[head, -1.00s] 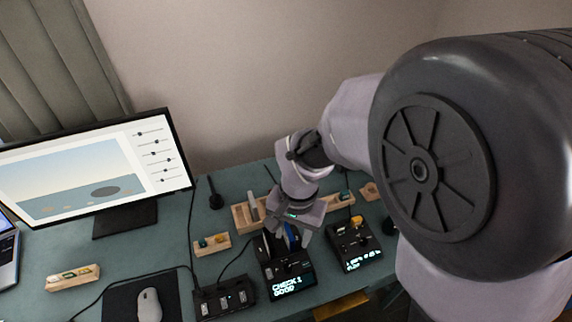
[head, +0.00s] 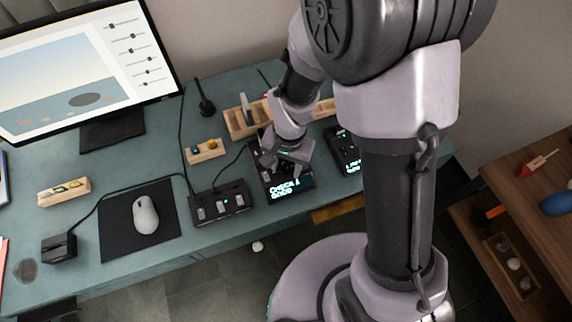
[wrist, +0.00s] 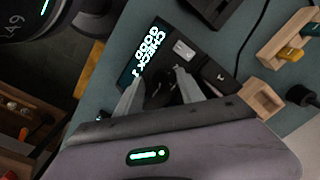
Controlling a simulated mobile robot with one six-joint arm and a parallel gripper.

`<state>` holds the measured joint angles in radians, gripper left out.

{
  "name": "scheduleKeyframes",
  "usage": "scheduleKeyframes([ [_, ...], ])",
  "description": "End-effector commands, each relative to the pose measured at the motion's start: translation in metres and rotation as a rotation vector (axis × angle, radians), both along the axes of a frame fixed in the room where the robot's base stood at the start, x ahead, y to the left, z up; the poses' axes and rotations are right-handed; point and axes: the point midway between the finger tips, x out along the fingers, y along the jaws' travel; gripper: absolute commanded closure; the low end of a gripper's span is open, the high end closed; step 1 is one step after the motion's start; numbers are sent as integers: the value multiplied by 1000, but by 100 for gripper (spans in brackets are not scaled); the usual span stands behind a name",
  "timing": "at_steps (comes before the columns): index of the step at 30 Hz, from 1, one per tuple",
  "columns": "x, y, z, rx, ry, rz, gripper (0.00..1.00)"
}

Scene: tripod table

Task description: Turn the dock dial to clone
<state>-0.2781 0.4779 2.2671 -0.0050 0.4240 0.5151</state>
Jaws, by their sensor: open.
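The dock is a black box (head: 292,190) with a lit screen reading "CHECK 1 GOOD", near the table's front edge in the head view. Its screen also shows in the wrist view (wrist: 150,52). My gripper (head: 285,172) is over the dock's top face, behind the screen. In the wrist view my gripper (wrist: 158,86) is open, its two fingers spread on either side of a dark knob-like shape (wrist: 158,93), probably the dial. I cannot tell whether the fingers touch it. The dial's markings and setting cannot be read.
A black switch box (head: 222,203) stands left of the dock, and another screened device (head: 344,150) stands right. Wooden holders, one small (head: 206,151), sit behind. A mouse (head: 146,214) lies on a dark mat at left. Cables cross the table.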

Motion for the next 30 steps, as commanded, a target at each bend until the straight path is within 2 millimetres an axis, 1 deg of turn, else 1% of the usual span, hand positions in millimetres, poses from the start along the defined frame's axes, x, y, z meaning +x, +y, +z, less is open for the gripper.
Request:
scheduleKeyframes([
  [1, 0, 0, 0, 0, 0, 0, 54],
  [5, 0, 0, 0, 0, 0, 0, 80],
  [6, 0, 0, 0, 0, 0, 0, 88],
  [8, 0, 0, 0, 0, 0, 0, 100],
  [16, 0, 0, 0, 0, 0, 11, 100],
  [20, 0, 0, 0, 0, 0, 50, 100],
  [26, 1, 0, 0, 0, -1, 178, 100],
  [30, 0, 0, 0, 0, 0, 303, 100],
])
